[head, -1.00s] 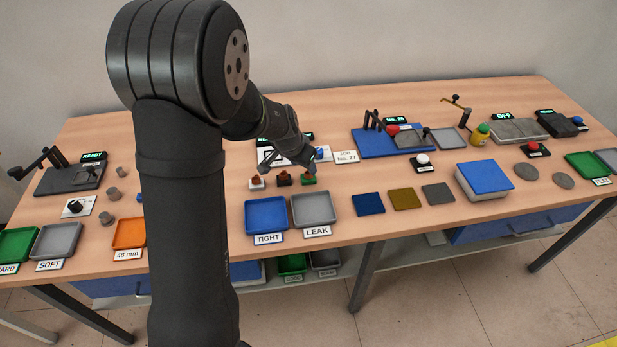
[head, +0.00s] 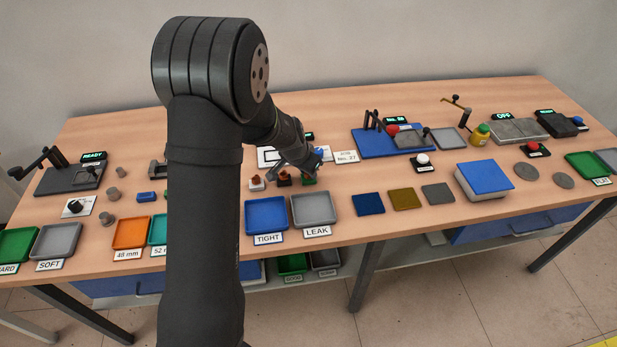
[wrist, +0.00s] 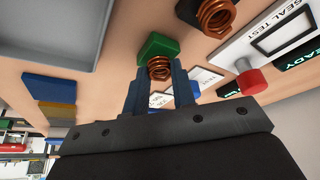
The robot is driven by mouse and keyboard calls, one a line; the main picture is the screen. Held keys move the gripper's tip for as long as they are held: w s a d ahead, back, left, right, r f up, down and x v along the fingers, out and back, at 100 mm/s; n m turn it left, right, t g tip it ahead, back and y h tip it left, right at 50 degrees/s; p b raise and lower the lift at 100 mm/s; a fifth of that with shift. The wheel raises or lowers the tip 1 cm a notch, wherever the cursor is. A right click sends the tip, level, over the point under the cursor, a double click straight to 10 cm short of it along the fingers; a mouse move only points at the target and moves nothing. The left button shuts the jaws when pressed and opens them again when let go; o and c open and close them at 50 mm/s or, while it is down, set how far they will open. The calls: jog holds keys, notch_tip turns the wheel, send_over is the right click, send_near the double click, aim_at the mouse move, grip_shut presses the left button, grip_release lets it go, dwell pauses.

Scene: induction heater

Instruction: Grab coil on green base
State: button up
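The copper coil (wrist: 160,68) on the green base (wrist: 157,46) shows at the top middle of the wrist view. In the head view the green base (head: 309,181) is the rightmost of three bases in a row, its coil partly hidden by my wrist. My gripper (wrist: 158,76) is open, with one finger on each side of the coil and a visible gap. I cannot tell how far the fingertips reach along it. A second coil (wrist: 215,16) stands on a dark base next to the green one.
A grey tray (head: 314,208) marked LEAK and a blue tray (head: 266,215) marked TIGHT lie in front of the bases. A SEAL TEST panel with a red button (wrist: 252,82) is near my gripper. Blue, olive and grey pads lie to the right.

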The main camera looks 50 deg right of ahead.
grip_shut()
jog(key=shift+r, duration=0.1)
